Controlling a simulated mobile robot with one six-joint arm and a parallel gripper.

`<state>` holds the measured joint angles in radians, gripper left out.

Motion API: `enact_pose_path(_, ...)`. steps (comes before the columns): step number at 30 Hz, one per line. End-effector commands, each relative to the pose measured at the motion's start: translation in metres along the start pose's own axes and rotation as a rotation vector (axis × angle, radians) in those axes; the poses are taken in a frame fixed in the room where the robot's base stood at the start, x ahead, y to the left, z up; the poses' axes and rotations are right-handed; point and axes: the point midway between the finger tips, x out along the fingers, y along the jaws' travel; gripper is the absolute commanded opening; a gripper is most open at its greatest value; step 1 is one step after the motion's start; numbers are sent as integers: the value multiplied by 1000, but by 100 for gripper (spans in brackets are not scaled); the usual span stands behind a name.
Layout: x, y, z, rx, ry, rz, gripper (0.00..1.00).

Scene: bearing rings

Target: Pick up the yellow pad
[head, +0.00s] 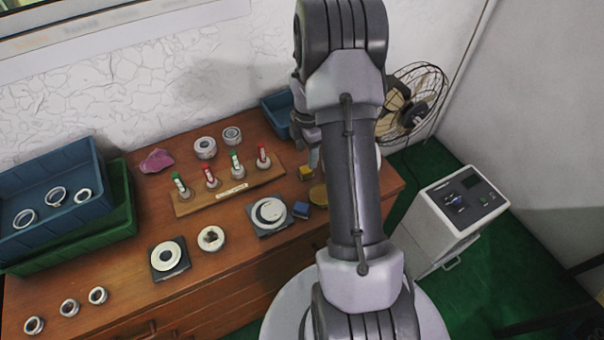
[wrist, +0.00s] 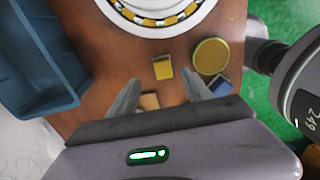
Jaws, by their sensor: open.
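The yellow pad (head: 306,173) is a small block on the brown table, just left of my arm in the head view. In the wrist view the yellow pad (wrist: 162,68) lies flat, slightly turned, a little beyond the fingertips and between their lines. My gripper (wrist: 160,77) is open and empty, with one finger on each side in the wrist view. In the head view my gripper (head: 314,150) is partly hidden by my arm, close to the pad. I cannot tell its exact height above the table.
A round yellow disc (wrist: 211,56) and a blue block (wrist: 220,85) lie close right of the pad. A large bearing ring (wrist: 155,12) sits beyond it. A wooden rack (head: 228,186) with capped pegs stands left. A blue bin (wrist: 40,55) stands at the table edge.

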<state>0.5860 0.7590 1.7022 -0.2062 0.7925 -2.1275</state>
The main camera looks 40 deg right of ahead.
Motion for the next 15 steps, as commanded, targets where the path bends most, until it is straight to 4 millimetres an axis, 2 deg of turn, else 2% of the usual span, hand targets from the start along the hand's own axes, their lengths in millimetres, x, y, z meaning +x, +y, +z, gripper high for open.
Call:
enact_pose_path(1, 12, 0, 0, -1, 0, 0, 58)
enact_pose_path(8, 34, -2, -1, -1, 0, 0, 58)
enact_pose_path(12, 64, -6, -3, 0, 0, -1, 58)
enact_pose_path(15, 75, -6, -3, 0, 0, 1, 58)
